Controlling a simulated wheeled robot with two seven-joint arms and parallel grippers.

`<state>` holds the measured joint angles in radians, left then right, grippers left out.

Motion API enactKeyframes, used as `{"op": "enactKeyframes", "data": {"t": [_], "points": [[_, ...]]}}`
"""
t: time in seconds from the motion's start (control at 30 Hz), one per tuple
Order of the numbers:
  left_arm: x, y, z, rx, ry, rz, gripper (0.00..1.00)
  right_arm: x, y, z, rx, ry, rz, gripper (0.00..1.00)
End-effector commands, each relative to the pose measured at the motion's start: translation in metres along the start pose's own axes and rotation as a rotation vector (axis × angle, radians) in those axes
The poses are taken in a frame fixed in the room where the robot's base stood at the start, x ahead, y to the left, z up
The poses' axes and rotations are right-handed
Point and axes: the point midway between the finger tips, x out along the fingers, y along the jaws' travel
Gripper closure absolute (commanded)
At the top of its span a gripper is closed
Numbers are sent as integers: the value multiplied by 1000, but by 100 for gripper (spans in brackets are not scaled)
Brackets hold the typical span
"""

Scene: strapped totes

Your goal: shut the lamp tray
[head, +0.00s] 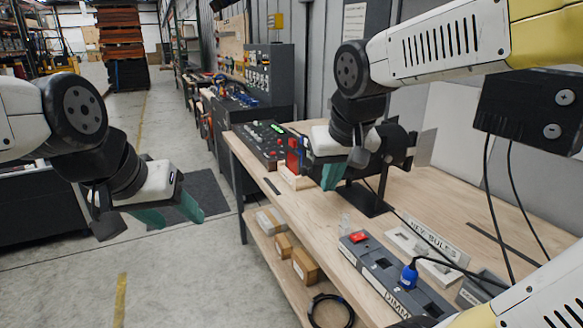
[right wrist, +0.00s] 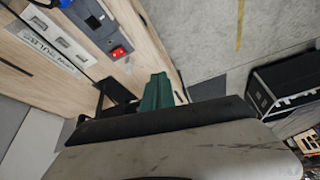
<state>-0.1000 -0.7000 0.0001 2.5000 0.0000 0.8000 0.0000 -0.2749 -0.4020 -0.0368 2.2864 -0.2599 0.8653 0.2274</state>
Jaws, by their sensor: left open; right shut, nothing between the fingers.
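A dark housing (head: 400,147) on a black stand (head: 362,200) is on the bench, largely hidden behind my right arm and gripper. I cannot make out a lamp tray on it or tell how far one is open. My right gripper (head: 334,176) is shut and empty in front of the housing; I cannot tell whether it touches it. Its green fingers (right wrist: 157,92) are together in the right wrist view, over the bench edge. My left gripper (head: 170,213) is open and empty over the floor, left of the bench.
The wooden bench (head: 440,190) carries a grey dimmer box (head: 385,270) with a red switch and blue plug. A white holder (head: 405,240) lies beside a "NEW BULBS" label. A red part (head: 292,160) stands near the left edge. Cables hang at right. The floor at left is clear.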

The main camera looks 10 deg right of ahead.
Motion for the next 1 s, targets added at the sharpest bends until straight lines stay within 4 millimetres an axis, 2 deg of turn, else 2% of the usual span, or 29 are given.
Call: {"op": "enactKeyframes", "data": {"t": [0.03, 0.17, 0.3, 0.5, 0.7, 0.87, 1.0], "points": [[0, 0, 0, 0, 0, 0, 45, 9, -5, -18, -26, -21, 30, 100], [0, 0, 0, 0, 0, 0, 45, 30, -15, -63, -73, -42, 128, 100], [0, 0, 0, 0, 0, 0, 45, 56, -36, -110, -124, -36, 240, 100], [0, 0, 0, 0, 0, 0, 45, 84, -70, -157, -179, 12, 363, 100], [0, 0, 0, 0, 0, 0, 45, 95, -84, -174, -195, 41, 408, 100], [0, 0, 0, 0, 0, 0, 45, 110, -78, -175, -195, 40, 411, 100], [0, 0, 0, 0, 0, 0, 45, 135, -66, -177, -196, 37, 412, 100]]}}
